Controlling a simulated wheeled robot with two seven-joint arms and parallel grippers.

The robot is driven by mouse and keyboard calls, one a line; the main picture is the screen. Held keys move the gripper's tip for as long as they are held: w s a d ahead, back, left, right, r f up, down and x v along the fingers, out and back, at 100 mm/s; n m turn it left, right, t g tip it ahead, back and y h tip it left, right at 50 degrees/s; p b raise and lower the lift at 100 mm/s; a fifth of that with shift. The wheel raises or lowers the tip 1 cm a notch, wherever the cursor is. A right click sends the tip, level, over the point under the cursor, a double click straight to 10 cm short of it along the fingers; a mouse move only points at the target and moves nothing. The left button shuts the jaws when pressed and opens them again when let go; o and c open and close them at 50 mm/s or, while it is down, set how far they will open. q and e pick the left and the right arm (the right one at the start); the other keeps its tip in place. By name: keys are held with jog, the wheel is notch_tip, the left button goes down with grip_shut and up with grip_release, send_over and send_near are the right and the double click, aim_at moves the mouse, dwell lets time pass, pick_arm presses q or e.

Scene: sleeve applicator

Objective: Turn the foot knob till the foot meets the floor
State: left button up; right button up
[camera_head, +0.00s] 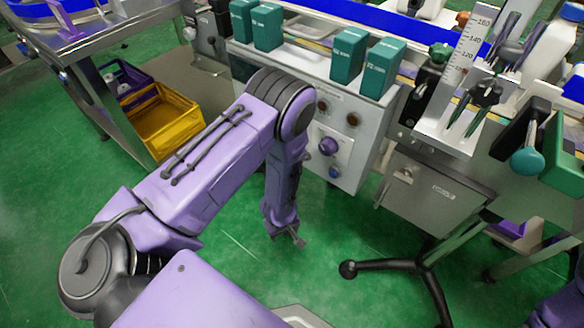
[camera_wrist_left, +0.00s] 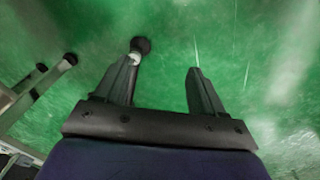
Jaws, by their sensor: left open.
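My left gripper (camera_head: 288,239) points down over the green floor (camera_head: 240,262), in front of the white machine cabinet (camera_head: 345,120). In the left wrist view the left gripper (camera_wrist_left: 160,64) is open, with bare green floor between its fingers. A round black knob-like end (camera_wrist_left: 140,45) on a pale stem shows just beyond the left fingertip. I cannot tell whether it is the foot knob or whether the finger touches it. In the head view my left arm and gripper hide that spot. The gap between foot and floor cannot be seen. My right gripper is not in view.
A black stand leg with a round end (camera_head: 348,269) reaches over the floor to the right of my gripper. A grey box (camera_head: 437,190) hangs above it. A yellow crate (camera_head: 160,120) stands at left. Two pale legs with dark ends (camera_wrist_left: 70,60) show in the left wrist view.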

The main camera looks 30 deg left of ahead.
pick_arm(q)
jog(key=w+a+f+n+y+b, duration=0.3)
jog(key=w+f+n+y+b, duration=0.15)
jog(key=w+f+b, duration=1.25)
pick_arm(e)
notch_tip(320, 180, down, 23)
jog(key=b, duration=0.2)
pick_arm(q)
jog(key=shift+g, duration=0.4)
jog(key=a+f+b, duration=0.1)
jog(key=f, duration=0.1)
jog(key=s+a+f+b, duration=0.1)
jog(key=f+b, duration=0.1)
jog(key=s+a+f+b, duration=0.1)
jog(key=f, duration=0.2)
jog(key=shift+s+a, duration=0.1)
jog(key=shift+a, duration=0.3)
jog(key=shift+a+f, duration=0.25)
jog(key=shift+f, duration=0.1)
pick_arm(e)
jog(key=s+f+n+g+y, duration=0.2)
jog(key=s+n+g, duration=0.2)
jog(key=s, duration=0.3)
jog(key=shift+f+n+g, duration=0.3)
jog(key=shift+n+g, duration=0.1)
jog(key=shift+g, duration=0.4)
pick_arm(q)
jog(key=shift+c, duration=0.3)
